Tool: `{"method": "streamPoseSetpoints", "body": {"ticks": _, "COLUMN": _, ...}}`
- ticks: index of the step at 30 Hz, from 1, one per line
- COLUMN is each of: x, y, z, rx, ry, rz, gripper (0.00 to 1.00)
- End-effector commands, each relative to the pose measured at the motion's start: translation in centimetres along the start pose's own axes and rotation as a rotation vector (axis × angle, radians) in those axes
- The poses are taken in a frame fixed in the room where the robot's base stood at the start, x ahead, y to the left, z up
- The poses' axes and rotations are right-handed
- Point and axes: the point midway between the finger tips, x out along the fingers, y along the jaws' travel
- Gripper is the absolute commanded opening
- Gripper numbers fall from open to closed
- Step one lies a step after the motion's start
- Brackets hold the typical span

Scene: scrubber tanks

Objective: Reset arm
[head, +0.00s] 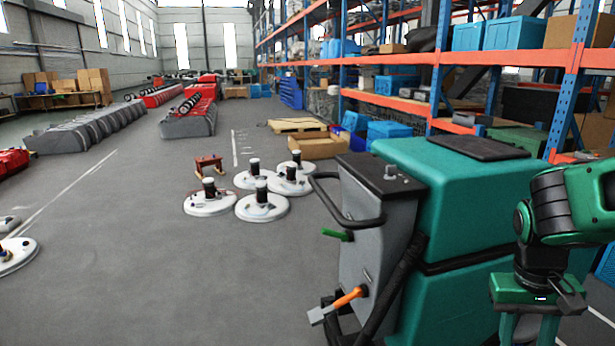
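My arm (571,208), green and black, hangs at the right edge of the head view. My gripper (529,328) points down at the lower right, in front of the teal scrubber tank (470,215). Its two green fingers stand apart with a gap between them, and I see nothing held in it. The fingertips run to the bottom edge of the picture. I cannot tell whether the gripper touches the scrubber.
The scrubber's grey rear panel (365,225) carries a black handle and an orange-handled lever (340,303). Several white round discs (262,207) stand on the floor beyond it. Blue and orange racks (440,60) line the right. Open floor (130,270) lies to the left.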

Motion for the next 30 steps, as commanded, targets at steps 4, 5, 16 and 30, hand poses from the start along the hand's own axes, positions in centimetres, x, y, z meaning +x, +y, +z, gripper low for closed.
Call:
{"method": "streamPoseSetpoints", "body": {"ticks": 4, "x": -1.1, "y": 1.8, "z": 2.7, "rx": 0.08, "ry": -0.006, "rz": -0.075, "gripper": 0.39}}
{"method": "streamPoseSetpoints", "body": {"ticks": 5, "x": -1.3, "y": 2.1, "z": 3.3, "rx": 0.094, "ry": -0.006, "rz": -0.088, "gripper": 0.39}}
{"method": "streamPoseSetpoints", "body": {"ticks": 16, "x": -2.9, "y": 3.7, "z": 7.8, "rx": 0.197, "ry": -0.002, "rz": -0.172, "gripper": 0.39}}
{"method": "streamPoseSetpoints", "body": {"ticks": 30, "x": -3.0, "y": 3.7, "z": 8.1, "rx": 0.201, "ry": -0.001, "rz": -0.176, "gripper": 0.39}}
